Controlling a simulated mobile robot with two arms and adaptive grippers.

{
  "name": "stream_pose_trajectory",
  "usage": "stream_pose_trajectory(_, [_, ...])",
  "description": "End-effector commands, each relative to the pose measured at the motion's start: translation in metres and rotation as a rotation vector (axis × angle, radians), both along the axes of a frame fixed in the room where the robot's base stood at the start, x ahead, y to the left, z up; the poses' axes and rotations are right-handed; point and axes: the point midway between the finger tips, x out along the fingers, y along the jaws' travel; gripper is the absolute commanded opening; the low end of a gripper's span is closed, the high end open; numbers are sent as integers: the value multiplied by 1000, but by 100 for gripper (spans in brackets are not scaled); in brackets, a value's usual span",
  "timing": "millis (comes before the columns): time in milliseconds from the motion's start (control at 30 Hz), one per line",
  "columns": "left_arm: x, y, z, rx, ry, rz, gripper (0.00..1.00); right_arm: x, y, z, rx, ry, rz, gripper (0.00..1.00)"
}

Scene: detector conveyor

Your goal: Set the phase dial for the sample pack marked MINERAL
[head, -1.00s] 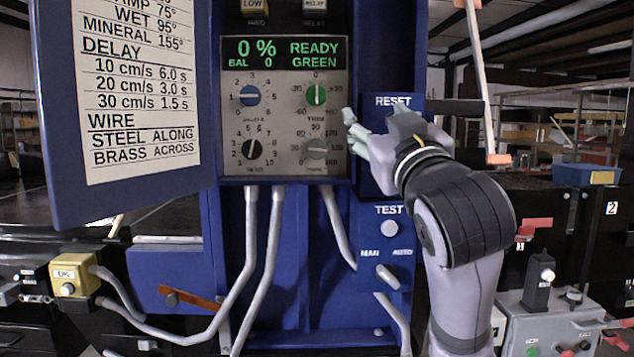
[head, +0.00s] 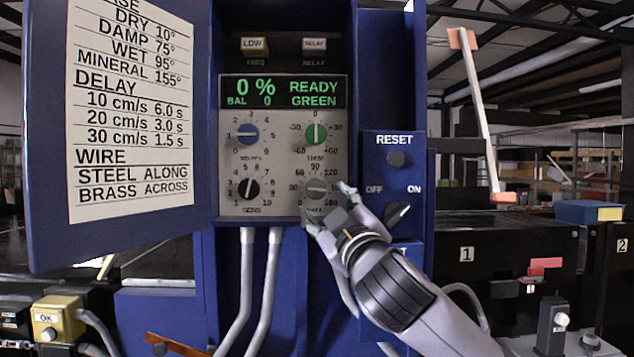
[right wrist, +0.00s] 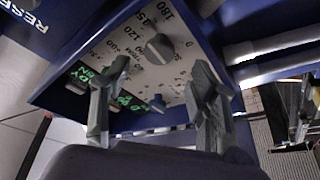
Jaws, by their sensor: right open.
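The phase dial, a grey knob (head: 316,188) with a degree scale, is at the lower right of the panel (head: 284,205). My right gripper (head: 328,203) is open in front of it, with its fingers at the dial's right and lower edge. In the right wrist view the grey knob (right wrist: 160,47) lies beyond the open fingers (right wrist: 155,95), apparently not gripped. I cannot tell which mark its pointer is on. The card (head: 130,100) on the cabinet door lists MINERAL 155°. My left gripper is out of view.
A blue knob (head: 248,134), a green knob (head: 316,133) and a black knob (head: 249,188) share the panel. The display (head: 283,91) reads READY, GREEN. The RESET box (head: 393,170) projects at the right; the open door (head: 50,180) stands at the left.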

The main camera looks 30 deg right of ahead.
Motion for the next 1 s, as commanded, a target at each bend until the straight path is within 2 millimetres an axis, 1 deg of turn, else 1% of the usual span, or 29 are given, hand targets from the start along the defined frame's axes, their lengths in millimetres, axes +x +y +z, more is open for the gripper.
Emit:
stream_pose_trajectory(33, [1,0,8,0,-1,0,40,11,-4,7,3,2,-2,54])
stream_pose_trajectory(200, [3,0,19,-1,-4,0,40,40,-12,16,0,1,0,54])
stream_pose_trajectory(400, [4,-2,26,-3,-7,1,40,60,-18,21,1,0,0,54])
stream_pose_trajectory(533, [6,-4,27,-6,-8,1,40,65,-19,21,1,-1,1,54])
stream_pose_trajectory(767, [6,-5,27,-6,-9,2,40,65,-19,21,0,-1,0,54])
stream_pose_trajectory(1000, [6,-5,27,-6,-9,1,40,65,-19,21,0,-1,0,39])
